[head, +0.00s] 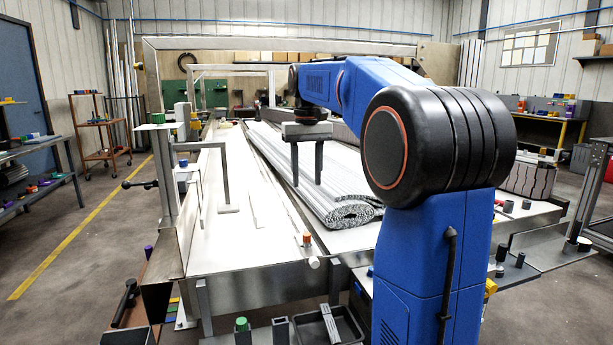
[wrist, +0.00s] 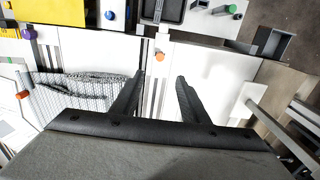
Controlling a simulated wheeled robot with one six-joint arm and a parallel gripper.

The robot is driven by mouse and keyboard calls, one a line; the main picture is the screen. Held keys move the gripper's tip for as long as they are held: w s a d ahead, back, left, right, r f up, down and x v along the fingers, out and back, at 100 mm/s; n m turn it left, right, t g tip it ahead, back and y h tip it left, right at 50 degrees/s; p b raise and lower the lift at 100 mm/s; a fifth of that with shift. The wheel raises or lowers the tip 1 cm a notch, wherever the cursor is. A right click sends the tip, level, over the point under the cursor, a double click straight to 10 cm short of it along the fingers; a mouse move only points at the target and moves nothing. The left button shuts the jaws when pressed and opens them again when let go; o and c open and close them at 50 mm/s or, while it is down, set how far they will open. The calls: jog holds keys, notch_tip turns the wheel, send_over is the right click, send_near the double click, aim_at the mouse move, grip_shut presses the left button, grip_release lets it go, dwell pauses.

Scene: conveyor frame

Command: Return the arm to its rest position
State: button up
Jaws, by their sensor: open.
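My blue and black arm (head: 440,150) reaches out over the conveyor from the right of the head view and bends down at its far end. My gripper (head: 307,183) hangs above the conveyor with its two dark fingers apart, pointing down. In the wrist view my gripper (wrist: 158,78) is open, with nothing between the fingers. A grey rolled mat (head: 352,214) lies lengthwise on the conveyor, behind and beside the fingers in the head view. The mat also shows at the left in the wrist view (wrist: 60,95), apart from the fingers.
The white conveyor bed (head: 205,240) is largely bare left of the mat. Metal posts (head: 163,180) line its left side. An orange-capped peg (head: 307,240) and a dark tray (head: 335,325) are at the near end. A shelf bench (head: 40,150) stands far left beyond open floor.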

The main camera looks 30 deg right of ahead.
jog(key=s+a+f+n+t, duration=0.1)
jog(key=s+a+f, duration=0.4)
jog(key=s, duration=0.5)
jog(key=s+a+f+n+t, duration=0.1)
jog(key=s+a+f, duration=0.4)
jog(key=s+f, duration=0.5)
jog(key=s+a+f+n+t, duration=0.1)
jog(key=s+a+f+t, duration=0.1)
jog(key=s+a+f, duration=0.3)
jog(key=s+f, duration=0.3)
jog(key=s, duration=0.2)
jog(key=shift+a+t, duration=0.4)
jog(key=shift+s, duration=0.1)
